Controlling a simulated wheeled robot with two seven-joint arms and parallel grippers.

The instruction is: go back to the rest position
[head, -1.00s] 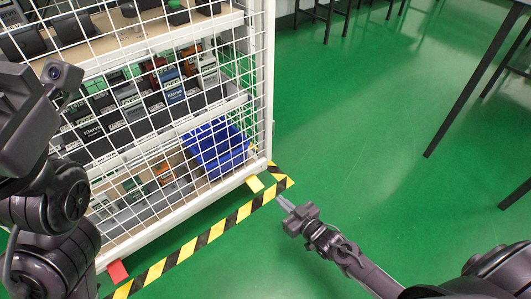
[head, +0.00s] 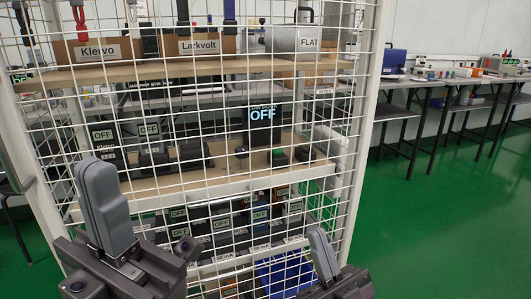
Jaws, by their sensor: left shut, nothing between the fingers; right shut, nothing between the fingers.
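My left gripper (head: 101,178) stands upright at the lower left of the head view, with its grey fingers closed together and empty. My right gripper (head: 320,240) is at the bottom, right of the middle, also upright, shut and empty. Both show in front of the white wire mesh of a shelf rack (head: 370,100). I cannot tell how far they are from the mesh. The rest of both arms is below the picture.
Behind the mesh, shelves hold labelled boxes such as Klervo (head: 99,50) and Larkvolt (head: 199,46), dark testers and a blue bin (head: 285,274). Benches (head: 440,82) with devices stand at the back right. Green floor (head: 440,220) is open on the right.

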